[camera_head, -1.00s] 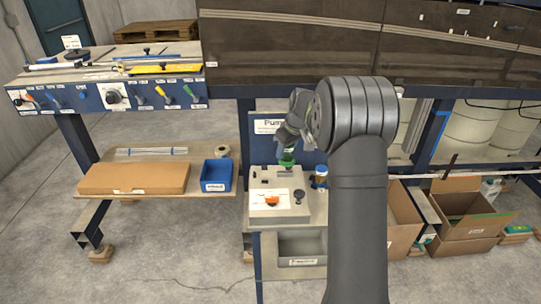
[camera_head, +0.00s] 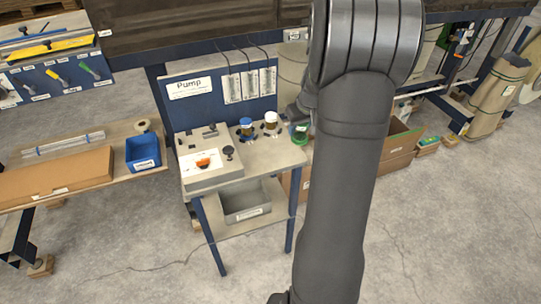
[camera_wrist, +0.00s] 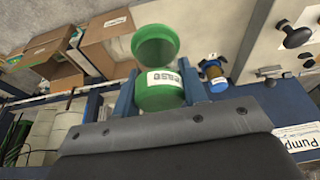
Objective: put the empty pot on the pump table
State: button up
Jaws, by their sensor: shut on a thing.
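The green pot (camera_wrist: 160,95) with a white label sits between the two blue fingers of my gripper (camera_wrist: 158,88), which is shut on it. A round green opening (camera_wrist: 155,46) shows just beyond the pot; I cannot tell whether it belongs to the same pot. In the head view the green pot (camera_head: 300,131) is at the right edge of the pump table (camera_head: 275,156), with my arm hiding most of the gripper. I cannot tell whether the pot touches the tabletop. A blue-topped pot (camera_head: 246,126) and a white-topped pot (camera_head: 270,121) stand on the table left of it.
A grey control box (camera_head: 210,160) with knobs fills the table's left side, before the blue Pump panel (camera_head: 190,90). A grey bin (camera_head: 245,202) sits on the lower shelf. A blue bin (camera_head: 143,152) and flat carton (camera_head: 55,176) lie on the left shelf. Open cartons (camera_head: 398,140) stand at right.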

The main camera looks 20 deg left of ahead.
jog(key=shift+d+f, duration=0.1)
jog(key=shift+d, duration=0.5)
jog(key=shift+s+a+f, duration=0.1)
jog(key=shift+a+f, duration=0.05)
jog(key=shift+f, duration=0.1)
jog(key=a+f, duration=0.2)
jog(key=a, duration=0.1)
jog(key=a+f, duration=0.2)
jog(key=a, duration=0.2)
jog(key=a+f, duration=0.2)
jog(key=a, duration=0.2)
jog(key=shift+f, duration=2.3)
jog(key=shift+f, duration=0.1)
jog(key=o, duration=1)
jog(key=shift+o, duration=0.2)
jog(key=v, duration=1.2)
